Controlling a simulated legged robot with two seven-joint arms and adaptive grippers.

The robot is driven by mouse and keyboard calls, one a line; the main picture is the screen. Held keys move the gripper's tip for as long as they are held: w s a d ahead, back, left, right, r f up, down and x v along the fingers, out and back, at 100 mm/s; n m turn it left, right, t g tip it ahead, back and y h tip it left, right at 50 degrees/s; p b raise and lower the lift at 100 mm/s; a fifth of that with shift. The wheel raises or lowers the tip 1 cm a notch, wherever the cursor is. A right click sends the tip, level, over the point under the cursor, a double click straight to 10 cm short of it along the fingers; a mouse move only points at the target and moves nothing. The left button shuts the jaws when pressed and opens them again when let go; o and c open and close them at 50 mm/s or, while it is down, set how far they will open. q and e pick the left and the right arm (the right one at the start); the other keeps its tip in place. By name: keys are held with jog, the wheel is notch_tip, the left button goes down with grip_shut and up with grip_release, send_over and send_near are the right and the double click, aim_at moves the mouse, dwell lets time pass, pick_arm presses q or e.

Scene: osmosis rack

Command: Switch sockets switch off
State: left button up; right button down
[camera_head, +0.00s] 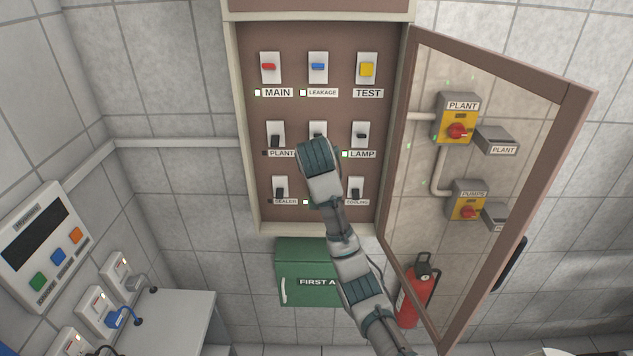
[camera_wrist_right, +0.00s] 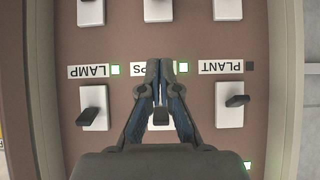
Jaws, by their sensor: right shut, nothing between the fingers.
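The switch panel (camera_head: 354,216) has three rows of switches. In the head view my right forearm and wrist cover the middle column's lower part. The bottom-middle switch, between SEALER and COOLING, is hidden there, and its label cannot be read; a lit indicator (camera_head: 306,202) shows beside it. In the upside-down right wrist view, a bottom-row middle plate (camera_wrist_right: 158,10) is cut by the top edge. My right gripper (camera_wrist_right: 166,66) is shut and empty, in front of the middle-row label ending in "PS", over the middle column. My left gripper is not in view.
The PLANT switch (camera_wrist_right: 237,101) and LAMP switch (camera_wrist_right: 86,113) flank the gripper. The glazed cabinet door (camera_head: 500,65) stands open at right. A green first-aid box (camera_head: 303,258) hangs below, and a red extinguisher (camera_head: 412,295) stands behind the door.

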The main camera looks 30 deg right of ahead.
jog(key=p+x, duration=0.3)
jog(key=x, duration=0.6)
jog(key=shift+w+d+f, duration=0.15)
jog(key=shift+w, duration=0.1)
jog(key=shift+s+a+f+p, duration=0.1)
jog(key=shift+s+f+p, duration=0.1)
jog(key=shift+f, duration=0.4)
jog(key=shift+s+a+f+p, duration=0.1)
jog(key=shift+f+p, duration=0.05)
jog(key=shift+f, duration=0.45)
jog(key=shift+s+a+f, duration=0.25)
jog(key=shift+s+f, duration=0.1)
jog(key=shift+f, duration=0.35)
jog(key=shift+f, duration=0.1)
